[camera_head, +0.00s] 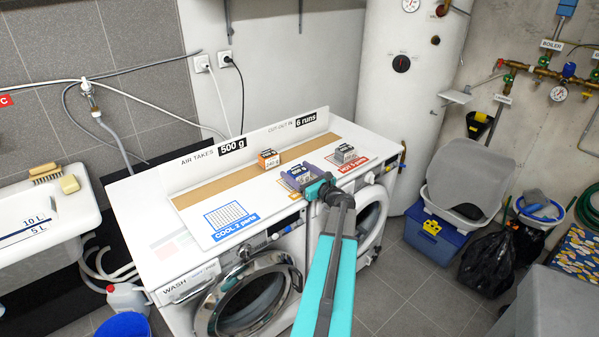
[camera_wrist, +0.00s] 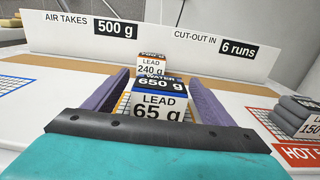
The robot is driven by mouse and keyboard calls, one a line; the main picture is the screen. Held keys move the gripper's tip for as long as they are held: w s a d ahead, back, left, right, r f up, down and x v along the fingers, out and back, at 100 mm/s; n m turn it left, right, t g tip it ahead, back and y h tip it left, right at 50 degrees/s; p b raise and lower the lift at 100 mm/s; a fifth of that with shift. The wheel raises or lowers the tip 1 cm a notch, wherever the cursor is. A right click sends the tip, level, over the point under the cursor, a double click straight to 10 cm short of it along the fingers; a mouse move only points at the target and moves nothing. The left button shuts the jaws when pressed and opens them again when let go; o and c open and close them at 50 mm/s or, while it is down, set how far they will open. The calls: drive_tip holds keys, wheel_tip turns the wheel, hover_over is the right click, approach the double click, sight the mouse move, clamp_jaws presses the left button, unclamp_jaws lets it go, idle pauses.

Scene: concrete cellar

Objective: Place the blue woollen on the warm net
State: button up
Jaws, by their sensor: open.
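The blue woollen (camera_head: 297,170) is a small folded stack with a dark blue top marked 650 g. In the wrist view the woollen (camera_wrist: 158,83) stands between the two purple fingers, with a white label reading LEAD 65 g on its near face. My gripper (camera_head: 301,177) is open around it at the middle of the white worktop, fingers on both sides; I cannot tell whether they touch it. No net marked warm can be read; my gripper covers the board between the cool and hot nets.
An orange-topped stack (camera_head: 268,158) marked 240 g stands behind. The blue cool net (camera_head: 230,217) at left is empty. An upright white sign panel (camera_head: 250,147) runs along the back.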

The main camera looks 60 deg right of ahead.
drive_tip(key=shift+r, duration=0.15)
drive_tip(key=b+v, duration=0.2)
drive_tip(key=v, duration=1)
drive_tip(key=shift+b, duration=0.4)
idle(0.3)
